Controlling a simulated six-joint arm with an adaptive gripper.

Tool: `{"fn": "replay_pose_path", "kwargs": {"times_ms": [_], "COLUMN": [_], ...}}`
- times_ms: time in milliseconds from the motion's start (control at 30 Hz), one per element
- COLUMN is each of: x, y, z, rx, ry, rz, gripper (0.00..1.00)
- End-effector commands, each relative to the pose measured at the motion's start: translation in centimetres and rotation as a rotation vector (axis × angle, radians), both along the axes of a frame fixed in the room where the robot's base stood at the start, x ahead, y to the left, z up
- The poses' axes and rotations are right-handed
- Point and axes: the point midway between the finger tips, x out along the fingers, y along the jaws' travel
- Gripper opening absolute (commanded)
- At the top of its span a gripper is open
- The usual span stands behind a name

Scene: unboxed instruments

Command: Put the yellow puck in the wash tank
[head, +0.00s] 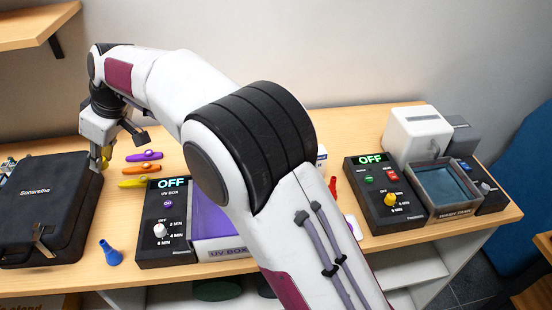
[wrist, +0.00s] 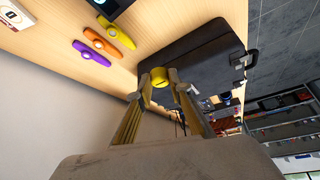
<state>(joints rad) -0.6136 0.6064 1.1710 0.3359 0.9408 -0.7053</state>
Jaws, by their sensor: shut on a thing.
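My gripper (head: 107,148) is at the left of the table in the head view, beside the black case. It is shut on the yellow puck (wrist: 160,82), which shows between the fingertips in the wrist view. In the head view only a small part of the yellow puck (head: 106,160) shows below the gripper. The wash tank (head: 458,213) is at the right end of the table, a grey open-topped box with bluish water inside. My gripper is far to the left of it.
The black case (head: 45,210) stands at the left. Purple, orange and yellow kazoos (head: 145,156) lie right of my gripper. The UV box (head: 222,243), its control panel (head: 165,215) and a blue mouthpiece-like item (head: 110,252) are in front. A panel (head: 385,190) adjoins the tank.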

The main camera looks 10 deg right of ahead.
Motion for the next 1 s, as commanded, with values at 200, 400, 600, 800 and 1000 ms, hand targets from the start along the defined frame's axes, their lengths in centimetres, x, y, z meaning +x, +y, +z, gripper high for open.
{"fn": "replay_pose_path", "kwargs": {"times_ms": [200,400,600,800,1000], "x": [1.4,3.3,5.8,7.9,9.4], "y": [-2.4,-5.8,-11.0,-17.1,-23.3], "z": [0.7,0.8,0.8,0.9,1.0], "rx": [-0.001,-0.001,-0.002,-0.002,-0.004], "ry": [0.001,0.000,0.001,0.001,0.002], "rz": [-0.033,-0.078,-0.147,-0.226,-0.303], "gripper": [0.10,0.10,0.10,0.10,0.10]}}
